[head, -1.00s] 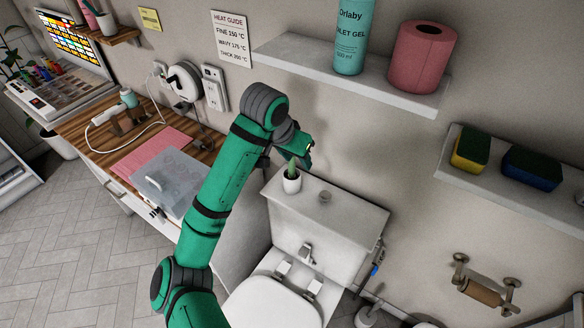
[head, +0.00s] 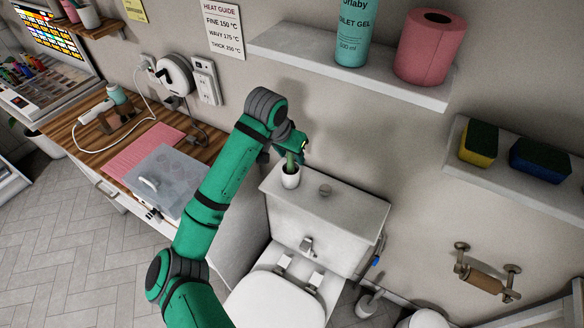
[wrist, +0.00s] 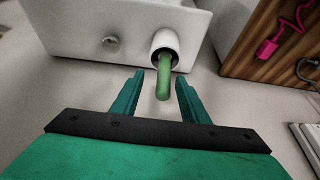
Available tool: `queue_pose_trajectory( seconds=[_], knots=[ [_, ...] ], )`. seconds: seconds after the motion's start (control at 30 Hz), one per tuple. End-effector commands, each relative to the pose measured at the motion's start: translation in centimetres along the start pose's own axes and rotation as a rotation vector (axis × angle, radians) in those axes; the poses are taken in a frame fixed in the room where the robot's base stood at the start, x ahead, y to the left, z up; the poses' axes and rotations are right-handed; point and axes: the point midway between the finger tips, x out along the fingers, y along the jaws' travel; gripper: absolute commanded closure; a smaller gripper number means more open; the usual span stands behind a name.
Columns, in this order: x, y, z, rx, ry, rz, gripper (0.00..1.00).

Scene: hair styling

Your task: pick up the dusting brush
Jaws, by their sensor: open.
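A green handle (head: 290,161) stands up out of a small white cup (head: 290,180) on the toilet tank lid. It looks like the dusting brush; its lower end is hidden in the cup. In the wrist view the handle (wrist: 163,82) sticks out of the cup (wrist: 165,44) towards my gripper (wrist: 160,76). My gripper is open, with one finger on each side of the handle's free end and a gap visible on both sides. In the head view my gripper (head: 298,149) is just above the cup, partly hidden by my arm.
The cup stands on the toilet tank (head: 350,215), beside a round flush button (head: 325,190). A wall shelf (head: 350,72) with a teal bottle (head: 355,30) and a pink roll (head: 423,48) hangs above. A wooden counter (head: 85,135) with a grey box lies left.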

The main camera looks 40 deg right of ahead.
Motion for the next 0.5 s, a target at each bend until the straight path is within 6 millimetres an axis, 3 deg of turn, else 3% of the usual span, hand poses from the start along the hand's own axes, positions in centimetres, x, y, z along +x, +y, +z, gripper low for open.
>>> queue_pose_trajectory(
  seconds=[0.2,0.5],
  knots=[
    [2.6,-0.3,0.2,-0.006,-0.001,-0.002,0.59],
    [3.1,-0.3,0.1,-0.006,0.001,-0.003,0.59]
  ],
)
